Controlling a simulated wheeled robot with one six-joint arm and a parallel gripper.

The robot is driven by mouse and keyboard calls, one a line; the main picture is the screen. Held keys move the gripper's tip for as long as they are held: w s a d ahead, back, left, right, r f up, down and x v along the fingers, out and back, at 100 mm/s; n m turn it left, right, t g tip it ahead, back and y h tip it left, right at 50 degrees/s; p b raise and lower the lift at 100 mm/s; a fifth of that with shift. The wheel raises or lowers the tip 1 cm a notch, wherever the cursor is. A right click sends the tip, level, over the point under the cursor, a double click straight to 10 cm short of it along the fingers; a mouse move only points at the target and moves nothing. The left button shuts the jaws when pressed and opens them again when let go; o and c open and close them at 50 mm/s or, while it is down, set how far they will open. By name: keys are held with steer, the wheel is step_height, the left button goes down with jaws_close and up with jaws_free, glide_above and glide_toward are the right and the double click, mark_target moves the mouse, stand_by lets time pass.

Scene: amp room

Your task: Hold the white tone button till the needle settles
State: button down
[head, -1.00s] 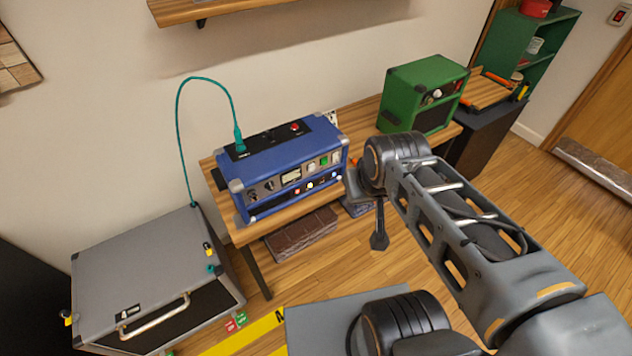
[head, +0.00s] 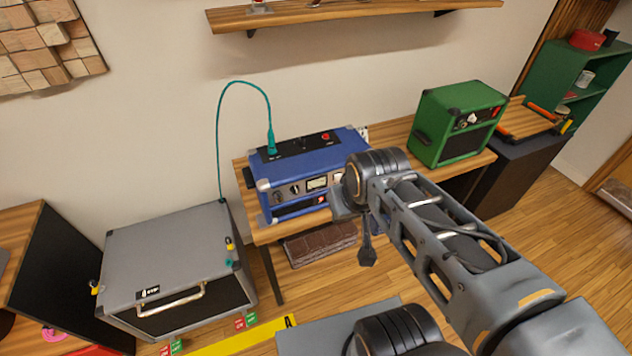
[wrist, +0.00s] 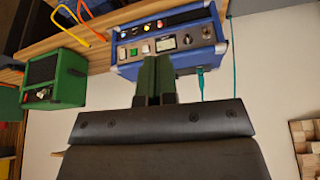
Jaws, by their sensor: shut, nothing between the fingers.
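The blue amp (head: 285,178) stands on a wooden bench, partly behind my arm in the head view. In the wrist view, where the amp (wrist: 196,22) appears upside down, its panel shows a pale meter (wrist: 165,43), a white button (wrist: 145,48) and a green button (wrist: 133,52). The meter (head: 317,183) also shows in the head view, but its needle is too small to read. My gripper (wrist: 156,58) is shut and empty, its fingertips pointing at the panel just below the meter and white button in the picture. I cannot tell whether it touches the amp.
A grey cabinet (head: 165,255) stands left of the bench, joined to the amp by a teal cable (head: 219,130). A green amp (head: 455,125) stands on the bench at the right. A wooden shelf (head: 350,14) hangs above.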

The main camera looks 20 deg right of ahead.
steer(key=shift+a, duration=0.2)
steer(key=w+d+f+m+g+y+b, duration=0.1)
steer(key=w+f+m+y+b, duration=0.45)
steer(key=f+m+b, duration=0.75)
steer(key=w+d+f+m+t+y+b, duration=0.3)
steer(key=w+d+f+m+t+b, duration=0.2)
steer(key=w+d+f+m, duration=0.5)
steer(key=w+m+b, duration=0.1)
steer(key=m+b, duration=0.1)
steer(key=m, duration=0.4)
steer(key=shift+d+m, duration=0.35)
steer(key=shift+m, duration=0.05)
